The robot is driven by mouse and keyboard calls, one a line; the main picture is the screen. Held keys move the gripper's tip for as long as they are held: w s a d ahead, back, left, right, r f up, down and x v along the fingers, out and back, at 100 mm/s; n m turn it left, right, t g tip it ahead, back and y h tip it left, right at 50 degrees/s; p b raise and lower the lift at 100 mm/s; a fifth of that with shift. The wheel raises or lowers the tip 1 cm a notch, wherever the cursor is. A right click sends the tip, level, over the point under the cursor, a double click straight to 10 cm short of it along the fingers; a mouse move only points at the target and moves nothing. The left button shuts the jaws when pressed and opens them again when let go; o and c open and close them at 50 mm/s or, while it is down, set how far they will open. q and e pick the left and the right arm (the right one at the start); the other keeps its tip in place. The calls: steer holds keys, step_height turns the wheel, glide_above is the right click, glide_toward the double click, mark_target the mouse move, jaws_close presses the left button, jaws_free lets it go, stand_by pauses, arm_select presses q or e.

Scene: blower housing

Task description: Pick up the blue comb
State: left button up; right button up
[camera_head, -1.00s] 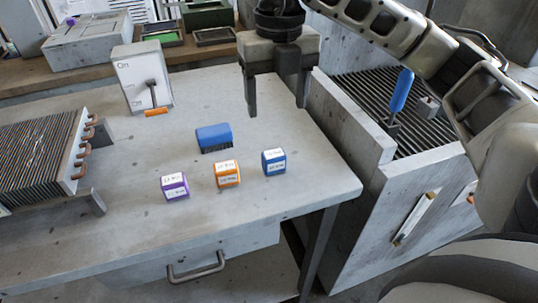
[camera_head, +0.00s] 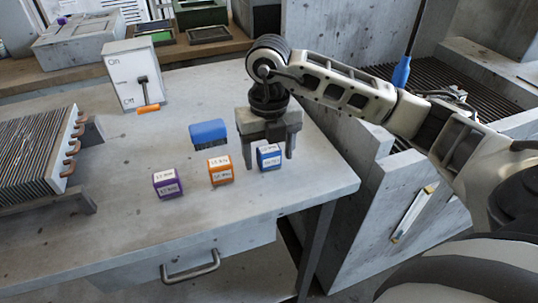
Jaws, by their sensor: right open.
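The blue comb (camera_head: 209,133) lies on the grey table, with its blue back up and its dark teeth facing the front. My right gripper (camera_head: 269,160) is open, its two fingers pointing down. It is to the right of the comb, in front of or over the blue labelled cube (camera_head: 268,156), which shows between the fingers. I cannot tell how high the fingertips are above the table. Nothing is seen held in the jaws. My left gripper is not in view.
An orange cube (camera_head: 221,171) and a purple cube (camera_head: 167,183) stand in front of the comb. A switch box (camera_head: 130,72) stands behind it, with a small orange piece (camera_head: 148,109) beside it. A finned copper-tubed block (camera_head: 38,153) is at the left. The table's (camera_head: 246,210) front is clear.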

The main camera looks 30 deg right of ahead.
steer(key=shift+f, duration=0.45)
steer(key=shift+c, duration=0.4)
steer(key=c, duration=1)
steer(key=shift+r, duration=0.1)
